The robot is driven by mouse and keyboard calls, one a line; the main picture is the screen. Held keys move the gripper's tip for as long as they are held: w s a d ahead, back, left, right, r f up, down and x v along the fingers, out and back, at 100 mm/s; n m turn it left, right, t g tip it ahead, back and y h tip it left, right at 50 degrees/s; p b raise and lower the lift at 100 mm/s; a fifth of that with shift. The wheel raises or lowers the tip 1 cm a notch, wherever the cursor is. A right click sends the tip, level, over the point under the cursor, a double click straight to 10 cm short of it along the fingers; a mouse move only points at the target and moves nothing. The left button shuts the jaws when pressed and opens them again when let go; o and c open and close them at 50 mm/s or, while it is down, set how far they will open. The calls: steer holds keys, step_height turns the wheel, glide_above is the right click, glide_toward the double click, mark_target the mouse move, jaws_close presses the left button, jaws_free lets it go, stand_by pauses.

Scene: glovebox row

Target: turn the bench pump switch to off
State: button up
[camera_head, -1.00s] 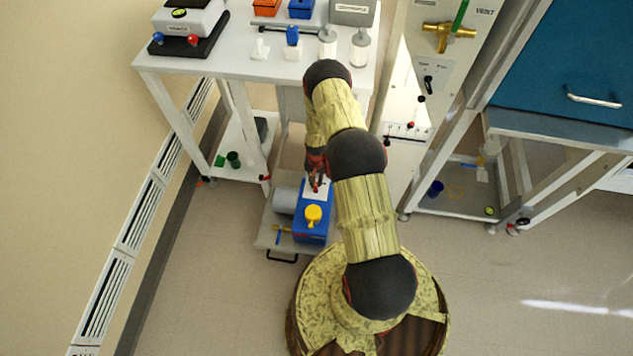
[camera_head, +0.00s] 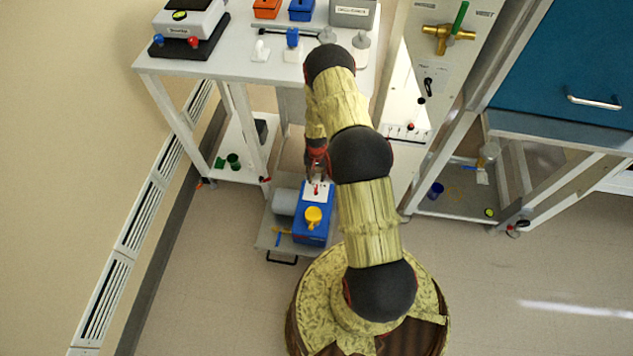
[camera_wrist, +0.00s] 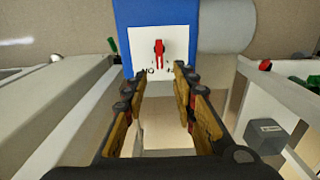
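The bench pump is a blue box (camera_head: 313,218) with a grey motor cylinder (camera_head: 285,201) and a yellow cap (camera_head: 313,216), low on a grey platform. Its switch is a small red lever on a white plate (camera_head: 318,191). In the wrist view the red lever (camera_wrist: 159,52) stands centred on the white plate (camera_wrist: 144,42), with partly readable marks below it. My gripper (camera_wrist: 162,75) is open and empty, its two fingers apart just short of the plate's lower edge, not touching the lever. In the head view my gripper (camera_head: 317,174) is just beyond the switch plate.
A panel with a brass valve (camera_head: 447,33) is at the right. A grey block (camera_wrist: 267,136) shows at lower right in the wrist view. Floor left of the platform is clear.

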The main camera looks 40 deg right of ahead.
step_height(320, 180, up, 6)
stand_by(0.4)
stand_by(0.4)
